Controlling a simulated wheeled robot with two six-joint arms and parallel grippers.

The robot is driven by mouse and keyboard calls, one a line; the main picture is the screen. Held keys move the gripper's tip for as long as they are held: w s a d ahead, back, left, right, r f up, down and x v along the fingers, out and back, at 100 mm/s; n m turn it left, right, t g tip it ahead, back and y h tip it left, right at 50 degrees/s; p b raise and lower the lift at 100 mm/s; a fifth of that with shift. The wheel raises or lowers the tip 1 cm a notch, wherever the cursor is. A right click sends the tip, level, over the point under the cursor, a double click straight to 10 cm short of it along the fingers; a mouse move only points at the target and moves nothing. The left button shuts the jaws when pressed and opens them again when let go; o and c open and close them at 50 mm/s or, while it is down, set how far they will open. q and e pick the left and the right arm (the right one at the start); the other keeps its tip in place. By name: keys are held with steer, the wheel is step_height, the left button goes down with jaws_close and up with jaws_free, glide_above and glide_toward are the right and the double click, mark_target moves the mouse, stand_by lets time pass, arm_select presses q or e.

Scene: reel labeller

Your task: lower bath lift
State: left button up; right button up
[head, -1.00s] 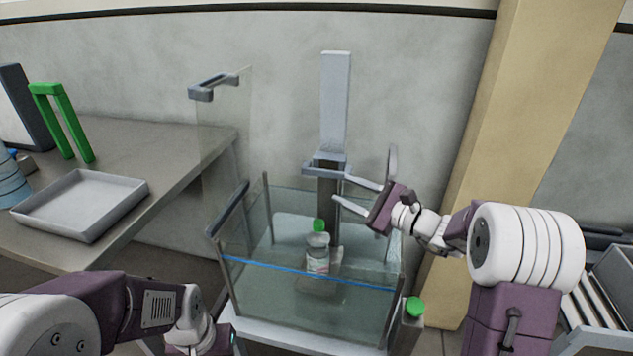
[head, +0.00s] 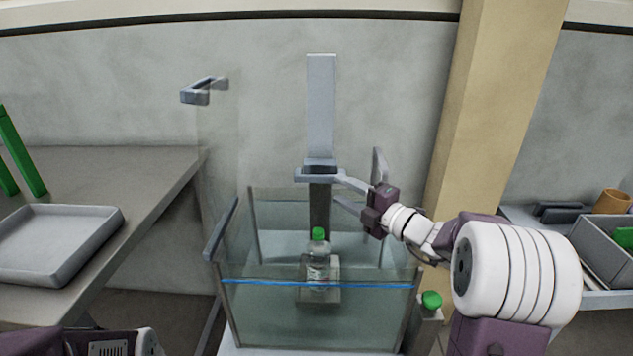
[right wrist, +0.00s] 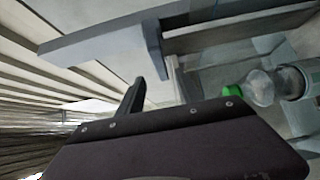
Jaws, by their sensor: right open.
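The bath (head: 380,305) is a clear tank with a blue line across its front. The lift is a grey upright column (head: 321,105) behind it, with a grey cross handle (head: 318,175) and a small platform (head: 320,297) low inside the tank. A clear bottle (head: 318,265) with a green cap stands upright on the platform. It also shows in the right wrist view (right wrist: 262,88). My right gripper (head: 350,192) is open at the right end of the handle; whether it touches is unclear. My left gripper is out of view; only part of that arm shows at bottom left.
A hinged clear lid (head: 217,135) with a grey handle stands raised at the tank's left. A grey tray (head: 55,245) sits on the left table. A green knob (head: 431,299) is at the tank's right front corner. A bin (head: 600,250) stands at far right.

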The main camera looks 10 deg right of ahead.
mark_target(322, 180)
steer(key=b+x, duration=0.2)
steer(key=x, duration=0.6)
steer(key=shift+w+a+f, duration=0.1)
steer(key=shift+w+a, duration=0.05)
jaws_close()
stand_by(1.1)
